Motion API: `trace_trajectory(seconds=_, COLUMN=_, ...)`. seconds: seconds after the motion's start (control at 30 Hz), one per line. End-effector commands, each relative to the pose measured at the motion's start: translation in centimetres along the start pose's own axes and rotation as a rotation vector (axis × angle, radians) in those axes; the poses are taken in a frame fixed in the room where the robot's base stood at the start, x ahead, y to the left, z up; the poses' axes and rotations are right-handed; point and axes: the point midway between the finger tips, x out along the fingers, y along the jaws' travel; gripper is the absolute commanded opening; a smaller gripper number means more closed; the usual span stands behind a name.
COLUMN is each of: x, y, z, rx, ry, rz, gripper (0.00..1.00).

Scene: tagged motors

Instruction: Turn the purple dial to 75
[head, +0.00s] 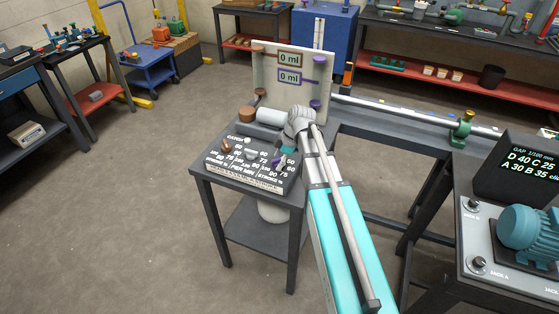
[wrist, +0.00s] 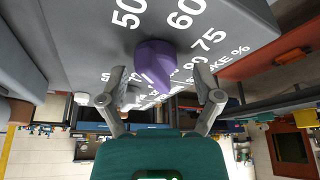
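The purple dial (wrist: 155,62) sits on a sloped dark grey panel (wrist: 85,40), with white numbers 50, 60, 75 and 90 around it. A short light mark shows on the dial, but I cannot tell which number it points at. My gripper (wrist: 160,80) is open in the wrist view, one finger on each side of the dial, with gaps between. In the head view the purple dial (head: 279,161) is small and partly hidden by my gripper (head: 286,150), at the right of the panel (head: 238,180).
A copper-brown dial (head: 227,145) and a grey dial (head: 250,155) sit left on the same panel. A backboard (head: 270,62) with two "0 ml" displays and a pale cylinder (head: 270,117) stand behind. A teal motor (head: 527,226) is on the right bench.

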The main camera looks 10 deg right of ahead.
Motion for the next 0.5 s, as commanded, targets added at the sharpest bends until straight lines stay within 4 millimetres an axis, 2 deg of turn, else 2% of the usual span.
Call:
trace_trajectory(seconds=0.33, x=-0.2, y=0.2, z=-0.1, rx=-0.002, ry=-0.002, rz=0.002, gripper=0.86)
trace_trajectory(seconds=0.5, x=-1.1, y=0.1, z=-0.5, rx=-0.016, ry=-0.023, rz=0.000, gripper=0.86)
